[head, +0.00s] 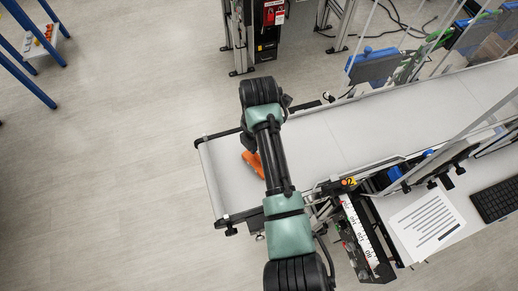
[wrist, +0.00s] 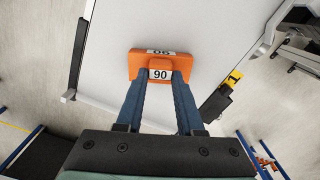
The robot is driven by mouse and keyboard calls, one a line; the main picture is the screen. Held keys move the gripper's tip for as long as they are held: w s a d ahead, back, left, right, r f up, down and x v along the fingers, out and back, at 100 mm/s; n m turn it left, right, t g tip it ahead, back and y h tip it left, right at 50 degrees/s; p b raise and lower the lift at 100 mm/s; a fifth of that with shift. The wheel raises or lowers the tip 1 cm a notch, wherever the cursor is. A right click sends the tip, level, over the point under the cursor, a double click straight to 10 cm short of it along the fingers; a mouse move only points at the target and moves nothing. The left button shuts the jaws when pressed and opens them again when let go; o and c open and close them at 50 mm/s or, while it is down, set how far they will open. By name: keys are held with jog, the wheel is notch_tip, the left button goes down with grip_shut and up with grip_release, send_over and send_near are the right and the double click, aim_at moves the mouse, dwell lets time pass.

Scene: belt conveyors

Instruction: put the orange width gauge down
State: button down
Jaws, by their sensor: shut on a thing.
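In the head view part of the orange gauge (head: 252,160) shows beside my arm, above the left end of the belt (head: 330,135). My fingers are hidden by the arm there.
A scale-marked strip (head: 360,230), a paper sheet (head: 427,222) and a keyboard (head: 496,199) are at the lower right. Clear panels and blue parts (head: 372,65) line the belt's far side. The belt is bare right of my arm. Open floor lies to the left.

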jog(key=shift+f, duration=0.1)
jog(key=c, duration=1)
grip_release()
jog(key=shift+f, duration=0.1)
jog(key=o, duration=0.5)
jog(key=shift+c, duration=0.2)
jog(key=shift+w+r, duration=0.1)
jog(key=shift+r, duration=0.5)
notch_tip(320, 180, up, 11)
jog(key=p, duration=0.2)
jog(key=shift+r, duration=0.15)
